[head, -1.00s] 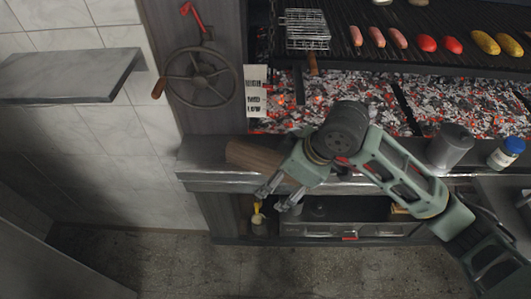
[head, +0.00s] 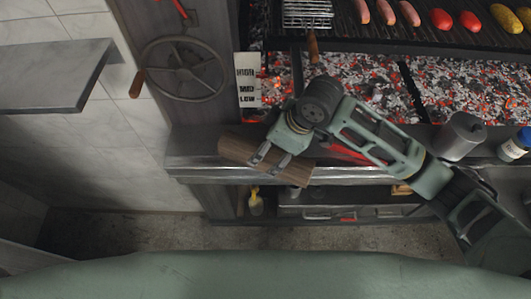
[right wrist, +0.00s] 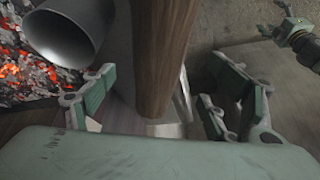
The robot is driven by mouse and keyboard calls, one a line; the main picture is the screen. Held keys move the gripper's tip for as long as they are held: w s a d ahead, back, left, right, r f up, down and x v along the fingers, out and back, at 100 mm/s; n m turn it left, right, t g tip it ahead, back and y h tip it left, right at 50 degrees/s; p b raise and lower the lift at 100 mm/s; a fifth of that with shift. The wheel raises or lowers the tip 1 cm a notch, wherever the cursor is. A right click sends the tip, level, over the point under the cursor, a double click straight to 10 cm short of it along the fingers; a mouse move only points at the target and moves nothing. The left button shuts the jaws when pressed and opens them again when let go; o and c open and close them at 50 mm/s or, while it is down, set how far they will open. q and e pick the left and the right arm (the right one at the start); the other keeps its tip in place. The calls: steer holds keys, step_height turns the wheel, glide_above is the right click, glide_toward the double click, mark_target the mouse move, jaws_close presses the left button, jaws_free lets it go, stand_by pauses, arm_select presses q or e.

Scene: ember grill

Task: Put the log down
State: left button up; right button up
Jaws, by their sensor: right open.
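The brown wooden log (head: 236,152) lies at a slant along the front ledge of the grill in the head view, its right end out over the ledge's front edge. I cannot tell whether it rests fully on the ledge. My right gripper (head: 270,157) is at the middle of the log, its fingers over it. In the right wrist view the log (right wrist: 163,50) runs between the spread fingers of the right gripper (right wrist: 152,108), with gaps on both sides. My left gripper (right wrist: 275,18) shows small at the upper right there, its fingers apart, empty.
The metal ledge (head: 200,163) runs before glowing coals (head: 375,85). A grey metal cup (head: 460,136) and a blue-capped jar (head: 515,145) stand right of my arm. A handwheel (head: 185,70) is on the left post. Sausages and vegetables lie on the grate (head: 350,30).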

mark_target(266, 155)
steer(key=shift+w+f, duration=0.15)
steer(key=shift+f, duration=0.15)
steer(key=x, duration=0.1)
steer(key=p+x, duration=0.1)
steer(key=x, duration=0.2)
steer(key=shift+d+f+p, duration=0.2)
steer(key=shift+f+p, duration=0.05)
steer(key=shift+p, duration=0.05)
steer(key=shift+a+f, duration=0.15)
steer(key=shift+f, duration=0.25)
steer(key=c, duration=1.9)
steer(key=shift+w+r, duration=0.1)
steer(key=shift+r, duration=0.05)
jaws_close()
steer(key=shift+r, duration=0.1)
